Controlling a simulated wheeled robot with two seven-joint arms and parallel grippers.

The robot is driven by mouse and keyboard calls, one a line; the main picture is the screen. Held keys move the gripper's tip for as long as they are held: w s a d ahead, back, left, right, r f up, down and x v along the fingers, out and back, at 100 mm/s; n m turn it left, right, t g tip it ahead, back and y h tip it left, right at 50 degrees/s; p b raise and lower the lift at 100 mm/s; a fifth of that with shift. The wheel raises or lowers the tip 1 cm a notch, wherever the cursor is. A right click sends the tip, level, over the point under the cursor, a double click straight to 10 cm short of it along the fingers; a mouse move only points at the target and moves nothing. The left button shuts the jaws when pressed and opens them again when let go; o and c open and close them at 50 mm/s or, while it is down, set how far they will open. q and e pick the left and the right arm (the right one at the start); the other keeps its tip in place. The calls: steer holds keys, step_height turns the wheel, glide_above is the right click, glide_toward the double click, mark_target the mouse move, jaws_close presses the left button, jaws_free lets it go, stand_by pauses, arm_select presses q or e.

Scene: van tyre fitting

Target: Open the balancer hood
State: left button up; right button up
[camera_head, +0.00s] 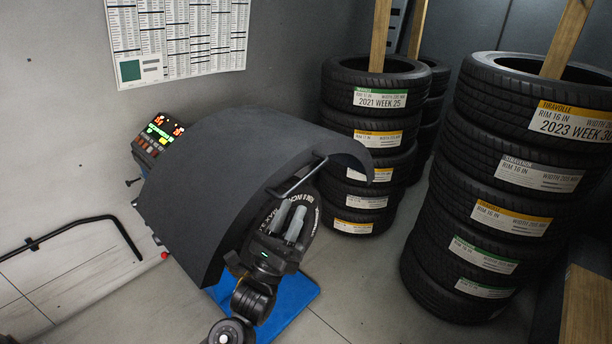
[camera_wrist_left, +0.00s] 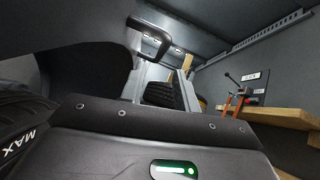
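The balancer hood (camera_head: 235,170) is a dark grey curved cover, lowered over a tyre (camera_head: 318,208) on the balancer. A bar handle (camera_head: 298,178) sticks out from its right edge. The handle (camera_wrist_left: 155,40) also shows in the left wrist view, above and ahead of the fingers. My left gripper (camera_head: 292,212) is just below the handle, its two light grey fingers pointing up, apart and with nothing seen between them. In the left wrist view the fingers (camera_wrist_left: 160,82) also stand apart. They do not appear to be around the handle. My right gripper is not in view.
The balancer's lit control panel (camera_head: 160,132) is behind the hood at left. Tall tyre stacks (camera_head: 372,140) (camera_head: 510,190) stand to the right. A black rail (camera_head: 75,232) runs along the left wall. A blue base (camera_head: 292,303) lies beneath. The floor at front centre is clear.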

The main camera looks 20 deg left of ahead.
mark_target(306, 176)
arm_select(q)
steer(key=p+x, duration=0.2)
steer(key=x, duration=0.6)
steer(key=shift+w+r+p, duration=0.1)
steer(key=shift+w+p, duration=0.15)
steer(key=shift+p, duration=0.05)
jaws_close()
